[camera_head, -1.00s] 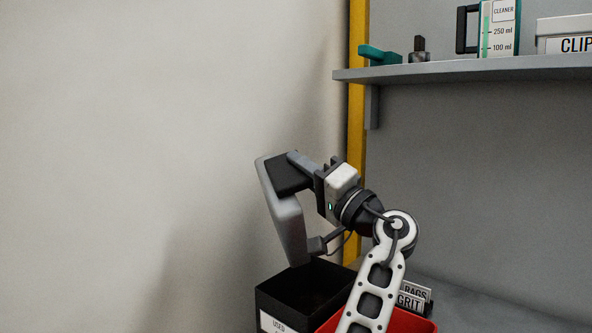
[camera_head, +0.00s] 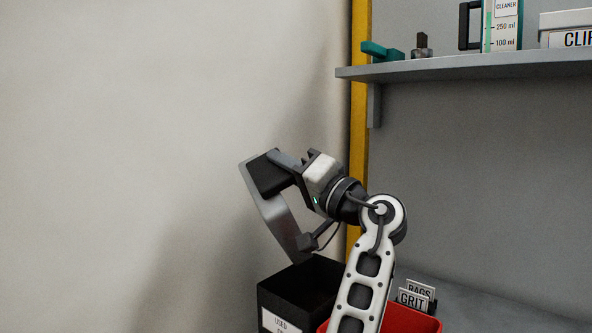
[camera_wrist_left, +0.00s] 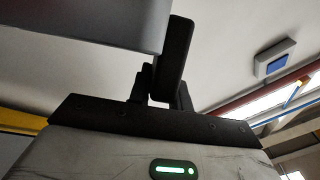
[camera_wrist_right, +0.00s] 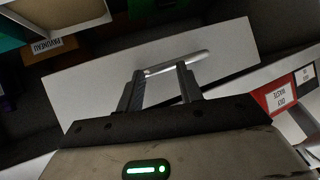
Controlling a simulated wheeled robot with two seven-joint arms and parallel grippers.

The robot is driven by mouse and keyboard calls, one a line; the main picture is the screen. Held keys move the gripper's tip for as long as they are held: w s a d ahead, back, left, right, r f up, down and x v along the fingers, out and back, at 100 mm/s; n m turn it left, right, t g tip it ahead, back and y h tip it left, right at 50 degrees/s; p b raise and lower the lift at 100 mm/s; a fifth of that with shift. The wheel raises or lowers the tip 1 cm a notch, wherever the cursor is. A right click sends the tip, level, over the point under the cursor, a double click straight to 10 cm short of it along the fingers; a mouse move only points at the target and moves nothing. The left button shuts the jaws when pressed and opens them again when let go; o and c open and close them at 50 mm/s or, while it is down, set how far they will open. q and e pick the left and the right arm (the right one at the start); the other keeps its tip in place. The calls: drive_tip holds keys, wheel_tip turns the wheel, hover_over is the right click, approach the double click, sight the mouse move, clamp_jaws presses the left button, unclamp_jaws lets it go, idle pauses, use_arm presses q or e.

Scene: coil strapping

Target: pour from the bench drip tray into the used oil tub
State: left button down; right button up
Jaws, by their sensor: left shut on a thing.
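The grey drip tray (camera_head: 277,217) is tilted steeply in the head view, its lower end just over the black used oil tub (camera_head: 283,296). My left gripper (camera_head: 283,168) is shut on the tray's dark grip block at its upper end. The left wrist view shows the fingers on this dark block (camera_wrist_left: 172,62) and part of the tray (camera_wrist_left: 90,22). The tub is open at the top with a partly visible "USED" label. No flowing liquid can be made out. My right gripper (camera_wrist_right: 162,78) is open, its fingers apart near a bar handle (camera_wrist_right: 176,63) on a pale panel.
A red bin (camera_head: 408,320) stands right of the tub, partly behind my left arm. Labels reading RAGS and GRIT (camera_head: 413,299) stand behind it. A grey shelf (camera_head: 460,67) with a cleaner jug (camera_head: 502,28) is above right. The wall at left is clear.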

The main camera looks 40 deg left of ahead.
sight(249, 181)
use_arm(q)
drive_tip(key=shift+s+a+f+n+h+b, duration=0.3)
drive_tip(key=shift+s+a+f+n+b, duration=0.15)
drive_tip(key=shift+s+a+n+b, duration=0.35)
drive_tip(key=shift+s+a+f+n+g+h+b, duration=0.35)
drive_tip(key=shift+s+a+n+h, duration=0.15)
drive_tip(key=shift+s, duration=0.25)
drive_tip(key=shift+s+a+f+n+g+h+b, duration=0.3)
drive_tip(key=shift+s+a+f+n, duration=0.1)
drive_tip(key=shift+s+a, duration=0.25)
drive_tip(key=s+a+f+n+h+b, duration=0.2)
drive_tip(key=s+f+n+h+b, duration=0.1)
drive_tip(key=f, duration=0.4)
drive_tip(key=s+a+f+n+t+h+b, duration=0.1)
drive_tip(key=s+a+f+n+h+b, duration=0.1)
drive_tip(key=f+b, duration=0.3)
wheel_tip(249, 181, down, 3)
drive_tip(key=shift+s+a+n+h, duration=0.4)
drive_tip(key=shift+s+a+n, duration=0.2)
drive_tip(key=shift+s+a, duration=0.15)
drive_tip(key=shift+t, duration=0.25)
